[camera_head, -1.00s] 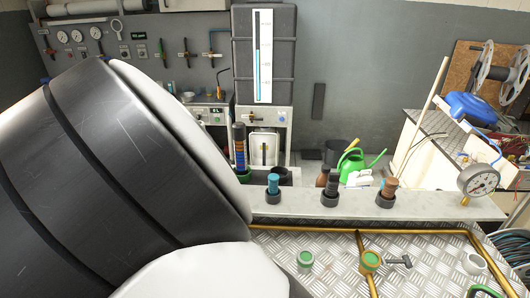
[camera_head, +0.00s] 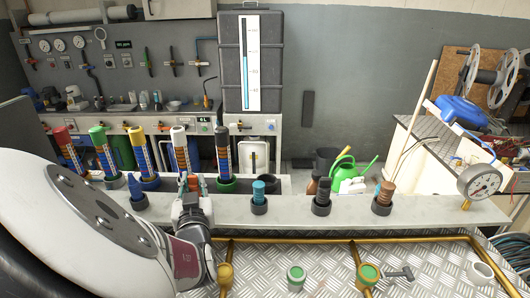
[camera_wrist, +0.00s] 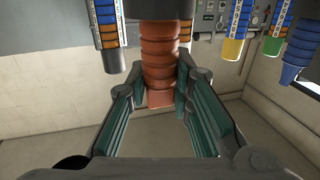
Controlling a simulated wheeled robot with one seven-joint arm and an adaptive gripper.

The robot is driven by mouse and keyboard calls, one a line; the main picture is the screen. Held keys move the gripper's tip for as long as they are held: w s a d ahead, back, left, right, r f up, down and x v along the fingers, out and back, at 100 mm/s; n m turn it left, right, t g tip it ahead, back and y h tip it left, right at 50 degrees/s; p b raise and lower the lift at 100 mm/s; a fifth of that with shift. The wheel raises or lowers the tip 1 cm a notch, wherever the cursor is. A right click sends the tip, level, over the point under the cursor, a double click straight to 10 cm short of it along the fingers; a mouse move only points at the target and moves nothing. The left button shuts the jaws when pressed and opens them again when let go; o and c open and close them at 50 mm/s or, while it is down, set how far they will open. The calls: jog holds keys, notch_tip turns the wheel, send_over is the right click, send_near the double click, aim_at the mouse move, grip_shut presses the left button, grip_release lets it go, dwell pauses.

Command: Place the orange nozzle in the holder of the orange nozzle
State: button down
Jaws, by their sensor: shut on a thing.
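The orange nozzle, reddish and ribbed, stands between the fingers of my gripper (camera_wrist: 160,88) in the wrist view, where the nozzle (camera_wrist: 160,62) fills the middle. My gripper is shut on it. A dark round holder (camera_wrist: 166,8) shows at the top of that view, in line with the nozzle's end; I cannot tell whether the nozzle is seated in it. In the head view my gripper (camera_head: 193,184) is at the shelf, between the blue nozzle and the light-blue nozzle. Only a little of the orange nozzle shows there, and the holder is hidden behind my gripper.
The pale shelf (camera_head: 450,210) also bears a blue nozzle (camera_head: 137,192), a light-blue one (camera_head: 259,190), a black one (camera_head: 323,190) and a brown one (camera_head: 385,192), each in a dark holder. Several tall striped cylinders stand close behind. A gauge (camera_head: 480,182) stands at the right.

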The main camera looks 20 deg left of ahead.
jog(key=shift+f, duration=0.1)
jog(key=c, duration=1.4)
grip_release()
jog(key=shift+s+d, duration=0.1)
jog(key=shift+s, duration=0.1)
jog(key=p+v, duration=0.5)
jog(key=v, duration=0.6)
jog(key=shift+s+d+p, duration=0.15)
jog(key=shift+s+p, duration=0.1)
jog(key=shift+p, duration=0.1)
